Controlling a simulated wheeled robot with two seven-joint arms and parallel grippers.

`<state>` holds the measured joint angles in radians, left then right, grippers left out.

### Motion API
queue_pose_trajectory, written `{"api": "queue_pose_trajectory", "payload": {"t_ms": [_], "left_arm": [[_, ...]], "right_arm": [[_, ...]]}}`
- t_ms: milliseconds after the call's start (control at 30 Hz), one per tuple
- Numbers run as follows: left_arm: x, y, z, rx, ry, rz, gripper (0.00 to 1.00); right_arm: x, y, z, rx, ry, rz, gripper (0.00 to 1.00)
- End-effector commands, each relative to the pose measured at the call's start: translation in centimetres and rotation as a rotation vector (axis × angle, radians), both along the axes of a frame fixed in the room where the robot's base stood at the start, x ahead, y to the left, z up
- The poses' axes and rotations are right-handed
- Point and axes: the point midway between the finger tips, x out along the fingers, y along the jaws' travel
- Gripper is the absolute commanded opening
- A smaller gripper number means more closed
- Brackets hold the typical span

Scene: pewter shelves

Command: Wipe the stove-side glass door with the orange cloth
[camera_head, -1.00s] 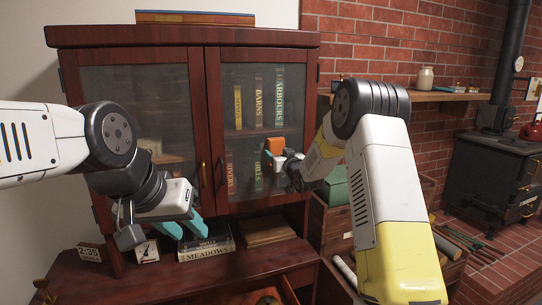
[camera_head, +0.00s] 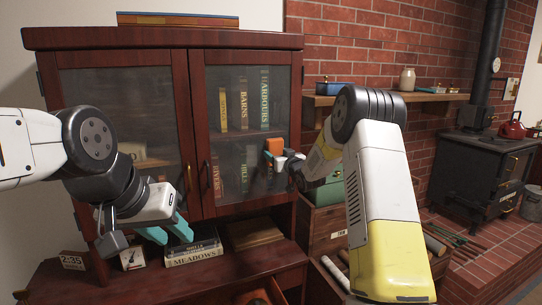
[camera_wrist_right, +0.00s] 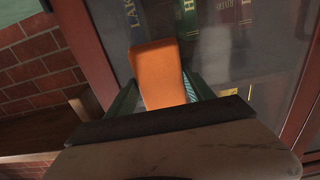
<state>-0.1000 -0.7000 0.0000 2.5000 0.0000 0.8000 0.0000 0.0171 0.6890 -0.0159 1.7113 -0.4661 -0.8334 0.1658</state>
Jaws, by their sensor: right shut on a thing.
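The dark red wood cabinet has two glass doors. The stove-side one is the right door (camera_head: 228,76), closed, with books showing through its hazy glass. My right gripper (camera_head: 277,158) is shut on the orange cloth (camera_head: 275,145), a folded block, in front of this door's right part at mid height. The right wrist view shows the cloth (camera_wrist_right: 160,75) between the teal fingers, with the glass behind it; whether it touches the glass is unclear. My left gripper (camera_head: 165,233) is open and empty, low in front of the left door (camera_head: 115,95).
Below the doors, a clock (camera_head: 133,257) and stacked books (camera_head: 193,250) stand on the cabinet ledge. A wooden crate (camera_head: 325,230) is right of the cabinet. The black stove (camera_head: 485,170) with a red kettle (camera_head: 512,126) stands far right by the brick wall.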

Motion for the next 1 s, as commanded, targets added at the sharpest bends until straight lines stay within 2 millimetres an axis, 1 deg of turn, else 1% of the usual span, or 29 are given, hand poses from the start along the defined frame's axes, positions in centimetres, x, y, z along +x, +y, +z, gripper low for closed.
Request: {"api": "queue_pose_trajectory", "payload": {"t_ms": [167,400,667,1000], "left_arm": [[0.0,0.0,0.0,0.0,0.0,0.0,0.36],[0.0,0.0,0.0,0.0,0.0,0.0,0.36],[0.0,0.0,0.0,0.0,0.0,0.0,0.36],[0.0,0.0,0.0,0.0,0.0,0.0,0.36]], "right_arm": [[-0.2,1.2,0.1,0.001,-0.002,0.004,0.15],[-0.7,3.5,0.2,0.002,-0.003,0.007,0.15],[-1.1,4.7,0.2,0.003,-0.004,0.011,0.15],[-2.1,7.5,0.3,0.002,-0.007,0.014,0.15]]}}
